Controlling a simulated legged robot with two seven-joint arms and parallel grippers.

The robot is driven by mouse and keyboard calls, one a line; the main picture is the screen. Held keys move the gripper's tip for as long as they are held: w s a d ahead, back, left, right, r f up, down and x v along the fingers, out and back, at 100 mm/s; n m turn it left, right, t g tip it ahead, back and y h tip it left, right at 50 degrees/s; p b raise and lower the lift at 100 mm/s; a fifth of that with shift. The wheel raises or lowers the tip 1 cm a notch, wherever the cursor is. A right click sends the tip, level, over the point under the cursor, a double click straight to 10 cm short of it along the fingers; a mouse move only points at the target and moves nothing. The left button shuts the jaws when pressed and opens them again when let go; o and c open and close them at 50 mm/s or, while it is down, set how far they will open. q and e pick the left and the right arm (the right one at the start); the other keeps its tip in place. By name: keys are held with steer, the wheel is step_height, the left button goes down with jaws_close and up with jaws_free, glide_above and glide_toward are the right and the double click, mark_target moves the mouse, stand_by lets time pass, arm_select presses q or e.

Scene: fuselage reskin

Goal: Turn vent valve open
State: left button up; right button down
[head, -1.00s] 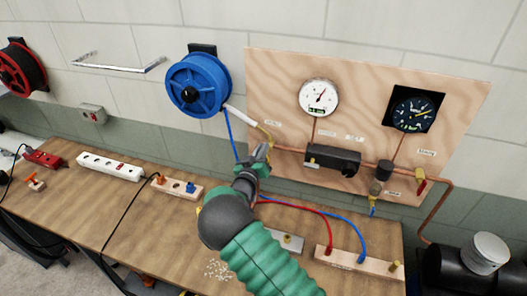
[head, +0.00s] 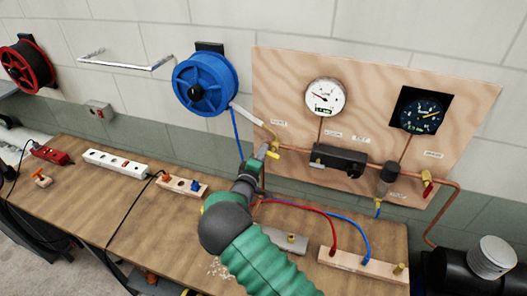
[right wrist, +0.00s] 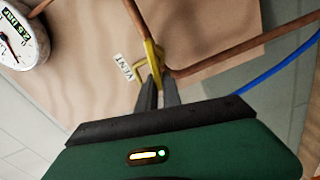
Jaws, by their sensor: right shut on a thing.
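The vent valve's yellow handle (head: 272,154) is at the left edge of the plywood panel (head: 375,75), below a small label. In the right wrist view the yellow handle (right wrist: 151,55) stands beside a tag reading VENT (right wrist: 124,67). My right gripper (head: 263,151) reaches up to the valve from the front. In the wrist view its dark fingers (right wrist: 158,88) are shut on the lower part of the yellow handle. The fingers hide part of the handle. My left gripper is not in view.
The panel bears a white gauge (head: 325,97), a dark gauge (head: 421,115), a black block (head: 338,160) and a red-handled valve (head: 428,187). A blue hose reel (head: 205,84) hangs left.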

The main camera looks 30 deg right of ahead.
steer(key=shift+a+f+n, duration=0.1)
steer(key=shift+f+n, duration=0.15)
steer(key=shift+n, duration=0.4)
steer(key=shift+f+n, duration=0.2)
steer(key=shift+n, duration=0.45)
steer(key=c, duration=1.7)
jaws_free()
steer(key=shift+c, duration=0.2)
steer(key=shift+o, duration=1.1)
steer(key=shift+w, duration=0.1)
steer(key=shift+d, duration=0.2)
